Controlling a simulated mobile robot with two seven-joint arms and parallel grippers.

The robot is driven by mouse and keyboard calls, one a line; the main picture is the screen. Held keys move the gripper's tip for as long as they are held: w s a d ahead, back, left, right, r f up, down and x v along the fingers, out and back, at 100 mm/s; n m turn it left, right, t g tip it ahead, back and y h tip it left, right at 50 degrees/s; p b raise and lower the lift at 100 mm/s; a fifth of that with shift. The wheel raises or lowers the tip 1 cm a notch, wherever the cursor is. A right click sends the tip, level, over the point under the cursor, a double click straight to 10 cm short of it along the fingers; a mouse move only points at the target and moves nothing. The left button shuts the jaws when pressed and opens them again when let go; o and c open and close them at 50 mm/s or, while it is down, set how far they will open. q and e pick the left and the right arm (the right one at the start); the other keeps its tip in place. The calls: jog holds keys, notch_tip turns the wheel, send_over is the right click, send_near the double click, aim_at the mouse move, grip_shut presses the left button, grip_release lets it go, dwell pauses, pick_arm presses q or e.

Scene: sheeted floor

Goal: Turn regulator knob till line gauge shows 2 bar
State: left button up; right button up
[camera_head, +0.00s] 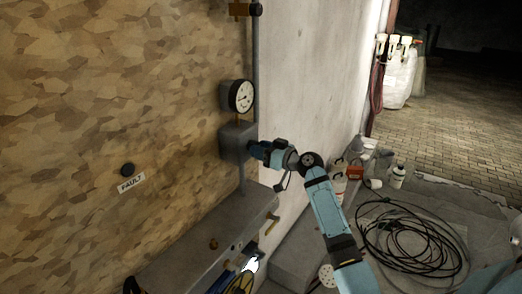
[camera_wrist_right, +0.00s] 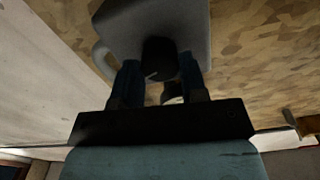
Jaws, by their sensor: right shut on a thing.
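The line gauge (camera_head: 241,96) is a round white dial with a dark rim on the grey pipe, above the regulator; its reading is too small to tell. The grey regulator box (camera_head: 234,142) sits below it on the wall. My right gripper (camera_head: 256,149) reaches the box's right side and is shut on the knob, which it hides in the head view. In the right wrist view the dark round knob (camera_wrist_right: 160,58) with a light mark stands out from the box (camera_wrist_right: 188,22), between the two fingers of my right gripper (camera_wrist_right: 160,78). My left gripper is not in view.
A grey ledge (camera_head: 215,232) with small fittings lies below the regulator.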

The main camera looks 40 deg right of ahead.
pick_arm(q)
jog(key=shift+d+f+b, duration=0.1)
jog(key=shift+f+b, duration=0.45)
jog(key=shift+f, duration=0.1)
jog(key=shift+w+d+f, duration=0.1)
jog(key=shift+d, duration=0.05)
pick_arm(e)
jog(key=shift+m, duration=1.7)
jog(key=o, duration=0.9)
pick_arm(q)
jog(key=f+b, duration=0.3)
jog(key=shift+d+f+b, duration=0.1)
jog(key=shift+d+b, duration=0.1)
jog(key=shift+b, duration=0.15)
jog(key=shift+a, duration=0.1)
pick_arm(e)
jog(key=v, duration=1.3)
jog(key=shift+s+d, duration=0.15)
jog(key=shift+s, duration=0.25)
